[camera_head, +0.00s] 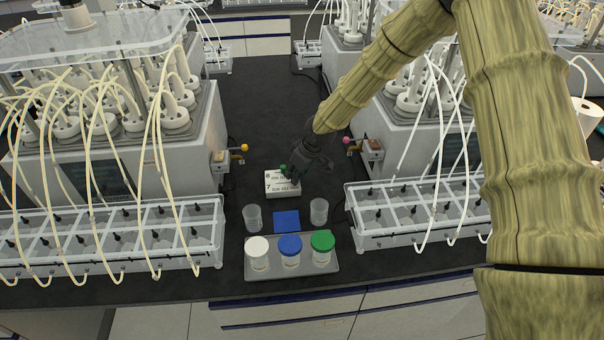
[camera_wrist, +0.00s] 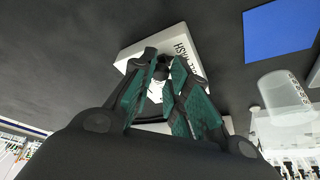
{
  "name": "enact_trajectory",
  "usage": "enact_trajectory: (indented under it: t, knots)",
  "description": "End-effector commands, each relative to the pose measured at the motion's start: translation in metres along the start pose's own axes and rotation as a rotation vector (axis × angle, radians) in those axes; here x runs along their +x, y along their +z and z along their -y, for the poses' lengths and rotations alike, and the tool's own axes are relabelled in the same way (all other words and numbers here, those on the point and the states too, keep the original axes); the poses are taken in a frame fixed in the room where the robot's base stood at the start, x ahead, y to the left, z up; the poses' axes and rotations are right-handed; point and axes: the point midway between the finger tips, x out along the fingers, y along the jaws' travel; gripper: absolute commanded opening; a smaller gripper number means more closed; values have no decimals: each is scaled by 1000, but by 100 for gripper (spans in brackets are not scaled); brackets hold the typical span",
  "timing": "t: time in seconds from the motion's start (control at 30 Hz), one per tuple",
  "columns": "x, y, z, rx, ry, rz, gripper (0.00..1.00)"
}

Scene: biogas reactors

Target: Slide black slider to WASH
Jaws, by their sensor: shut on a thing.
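The white box (camera_head: 283,187) with black printed labels lies on the dark bench in the middle of the head view. It also shows beyond my fingers in the wrist view (camera_wrist: 182,30), where part of the lettering, seemingly WASH, is readable. My gripper (camera_head: 291,172) is at the box's top, reaching down from the upper right. In the wrist view its teal-padded fingers (camera_wrist: 162,75) are nearly together at the box, shut on a small dark part (camera_wrist: 161,70) that looks like the black slider. The fingers hide most of the slider, so its exact position along the box cannot be told.
A blue pad (camera_head: 286,221) lies between two clear cups (camera_head: 252,217) (camera_head: 319,212). A tray (camera_head: 300,271) in front holds jars with white, blue and green lids. Reactor units with tubes (camera_head: 190,140) (camera_head: 385,150) stand on both sides. Dark bench behind the box is clear.

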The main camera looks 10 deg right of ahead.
Motion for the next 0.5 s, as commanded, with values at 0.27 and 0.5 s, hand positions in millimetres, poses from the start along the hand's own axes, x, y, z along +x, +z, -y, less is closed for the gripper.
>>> enact_trajectory:
  t: [0.27, 0.5]
  knots:
    - [-1, 1, -4, 3, 5, 0, 31]
    - [-1, 0, -2, 2, 3, 0, 40]
